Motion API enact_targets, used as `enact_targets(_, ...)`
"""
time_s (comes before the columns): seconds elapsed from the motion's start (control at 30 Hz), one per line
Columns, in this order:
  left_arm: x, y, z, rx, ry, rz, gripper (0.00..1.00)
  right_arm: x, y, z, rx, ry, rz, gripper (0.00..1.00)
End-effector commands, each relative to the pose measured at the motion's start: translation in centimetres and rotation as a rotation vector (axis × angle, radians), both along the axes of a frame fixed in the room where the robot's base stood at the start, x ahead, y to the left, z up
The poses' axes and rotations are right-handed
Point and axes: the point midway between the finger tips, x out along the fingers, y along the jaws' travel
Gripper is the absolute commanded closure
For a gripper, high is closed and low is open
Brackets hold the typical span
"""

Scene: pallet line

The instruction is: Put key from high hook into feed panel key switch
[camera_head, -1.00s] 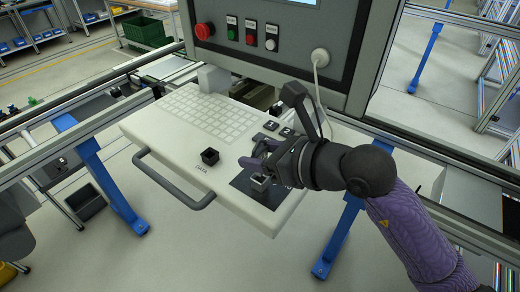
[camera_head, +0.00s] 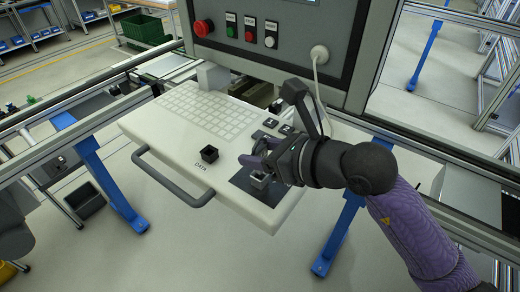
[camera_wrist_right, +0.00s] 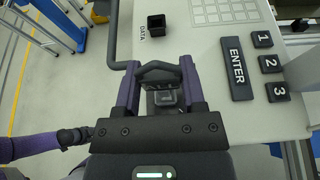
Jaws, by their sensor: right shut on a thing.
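My right gripper (camera_head: 258,160) is low over the front right of the pale keyboard shelf (camera_head: 185,140). In the right wrist view its purple fingers (camera_wrist_right: 158,84) are shut on a dark, wide-topped piece, which looks like the key (camera_wrist_right: 157,72). A small grey square block, which looks like the key switch (camera_wrist_right: 165,97), sits just below the held piece. In the head view this block (camera_head: 260,180) stands on a dark plate, partly covered by the gripper. I cannot tell whether the key's lower end touches or enters it.
An open black square socket marked DATA (camera_head: 209,154) is left of the gripper. A grey bar handle (camera_head: 172,182) runs along the shelf's front. The panel box (camera_head: 285,45) with buttons and a plugged white cable rises behind. Key 1, 2 and 3 buttons and ENTER (camera_wrist_right: 237,68) lie close by.

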Motion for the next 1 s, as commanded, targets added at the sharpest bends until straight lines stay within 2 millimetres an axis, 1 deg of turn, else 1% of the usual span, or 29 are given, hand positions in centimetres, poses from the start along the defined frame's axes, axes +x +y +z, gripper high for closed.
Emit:
enact_targets(0.37, -0.03, 0.01, -0.1, 0.0, 0.001, 0.0, 0.41, 0.0, 0.0, -0.06, 0.0, 0.0, 0.0, 1.0)
enact_targets(0.7, -0.07, 0.01, -0.89, 0.0, 0.001, 0.0, 0.41, 0.01, -0.01, -0.87, 0.0, 0.0, 0.0, 1.0)
enact_targets(1.0, -0.06, 0.01, -0.81, 0.0, 0.001, -0.001, 0.41, 0.01, -0.01, -0.8, 0.0, 0.0, 0.0, 1.0)
